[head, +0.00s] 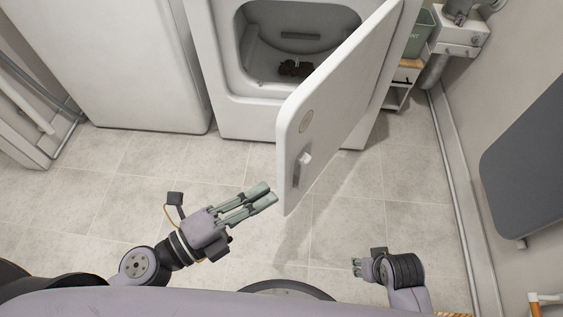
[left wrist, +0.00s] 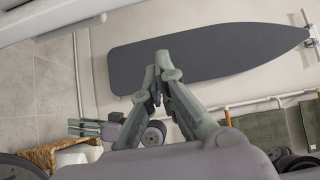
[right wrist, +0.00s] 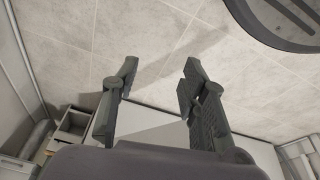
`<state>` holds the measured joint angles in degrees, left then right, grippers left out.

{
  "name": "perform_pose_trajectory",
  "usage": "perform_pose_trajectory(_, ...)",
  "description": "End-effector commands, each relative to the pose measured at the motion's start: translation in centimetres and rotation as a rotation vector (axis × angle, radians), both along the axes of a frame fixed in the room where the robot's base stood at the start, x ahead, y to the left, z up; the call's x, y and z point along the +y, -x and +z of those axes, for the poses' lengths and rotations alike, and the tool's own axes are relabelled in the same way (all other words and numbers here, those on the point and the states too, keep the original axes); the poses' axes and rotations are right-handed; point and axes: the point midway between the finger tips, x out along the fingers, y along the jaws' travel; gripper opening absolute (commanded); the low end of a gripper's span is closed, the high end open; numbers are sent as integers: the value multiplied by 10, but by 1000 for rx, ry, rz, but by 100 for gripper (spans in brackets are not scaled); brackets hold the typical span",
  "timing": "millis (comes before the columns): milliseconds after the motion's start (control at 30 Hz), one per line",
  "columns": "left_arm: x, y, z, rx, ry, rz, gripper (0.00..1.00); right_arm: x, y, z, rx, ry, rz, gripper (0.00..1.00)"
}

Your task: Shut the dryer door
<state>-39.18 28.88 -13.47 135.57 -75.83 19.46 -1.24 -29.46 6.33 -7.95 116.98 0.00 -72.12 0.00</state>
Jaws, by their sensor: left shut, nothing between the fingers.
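The white dryer (head: 222,75) stands at the back, its drum opening uncovered. Its door (head: 338,100) hangs wide open, swung out towards me on its right side, with a small latch (head: 302,168) near its free edge. My left gripper (head: 272,194) is shut and empty just left of the door's lower free corner; I cannot tell whether it touches. Its closed fingers also show in the left wrist view (left wrist: 160,58). My right gripper (head: 357,266) is low, right of and nearer than the door. The right wrist view shows its fingers (right wrist: 161,66) apart with nothing between them.
A dark brown cloth (head: 295,68) lies in the drum. A white appliance (head: 125,60) stands left of the dryer. A shelf with a green bin (head: 420,35) is behind the door. An ironing board (head: 530,160) is on the right wall. The tiled floor ahead is clear.

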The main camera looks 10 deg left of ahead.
Motion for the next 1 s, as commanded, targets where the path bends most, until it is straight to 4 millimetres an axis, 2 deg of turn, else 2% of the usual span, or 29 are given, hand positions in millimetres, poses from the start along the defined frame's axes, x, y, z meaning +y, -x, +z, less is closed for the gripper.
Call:
perform_pose_trajectory(167, -7, -2, 0, -5, -11, -14, 0, 0, 1, -11, 10, 1, 1, 40)
perform_pose_trajectory(467, -30, -23, 2, -6, -8, -11, 0, 0, 12, -57, 37, 3, 5, 40)
perform_pose_trajectory(800, -62, -50, 2, -5, -5, -11, 0, -3, 33, -103, 62, 6, 11, 40)
perform_pose_trajectory(967, -80, -66, 3, -6, -5, -11, 0, -5, 44, -120, 72, 6, 13, 40)
perform_pose_trajectory(1000, -72, -67, -3, -5, -11, -10, 0, -4, 37, -116, 60, 5, 12, 40)
